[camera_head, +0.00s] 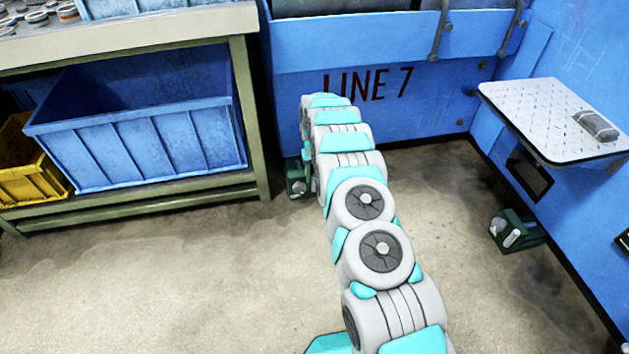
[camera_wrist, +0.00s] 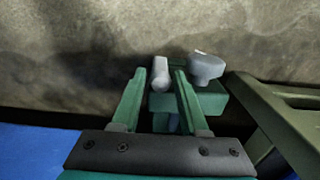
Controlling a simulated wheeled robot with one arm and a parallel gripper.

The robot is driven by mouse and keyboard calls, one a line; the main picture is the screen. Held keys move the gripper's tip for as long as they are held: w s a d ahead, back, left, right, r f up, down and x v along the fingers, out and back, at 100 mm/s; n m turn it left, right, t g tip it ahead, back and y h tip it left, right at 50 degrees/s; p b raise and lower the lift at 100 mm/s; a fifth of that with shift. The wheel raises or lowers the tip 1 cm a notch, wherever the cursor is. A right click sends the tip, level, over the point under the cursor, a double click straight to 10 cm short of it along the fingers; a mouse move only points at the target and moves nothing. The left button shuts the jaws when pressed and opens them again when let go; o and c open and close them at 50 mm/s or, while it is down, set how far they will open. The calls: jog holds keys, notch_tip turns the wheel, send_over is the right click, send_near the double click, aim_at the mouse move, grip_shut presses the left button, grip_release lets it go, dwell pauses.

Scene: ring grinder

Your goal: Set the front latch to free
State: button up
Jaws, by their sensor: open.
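In the wrist view a green latch block (camera_wrist: 207,100) carries a grey lever (camera_wrist: 160,73) and a rounded grey knob (camera_wrist: 206,67). My gripper (camera_wrist: 160,74) is open, with its two green fingers on either side of the lever and small gaps showing. The knob is outside the fingers, to the right. In the head view a small green latch (camera_head: 297,180) sits low beside the bench leg, partly hidden by my arm, which also hides my gripper. A second green latch (camera_head: 516,232) with a pale lever is low at the right. No marking shows which one is the front latch.
The bench leg (camera_head: 251,115) stands close left of the partly hidden latch. A blue machine wall (camera_head: 400,100) marked LINE 7 rises behind. A tray shelf (camera_head: 545,115) juts out at right above the second latch. The floor (camera_head: 180,280) at left is clear.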

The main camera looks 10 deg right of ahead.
aim_at(315, 183)
notch_tip(315, 183, down, 2)
jog(key=shift+f, duration=0.15)
grip_shut()
dwell(0.3)
dwell(1.1)
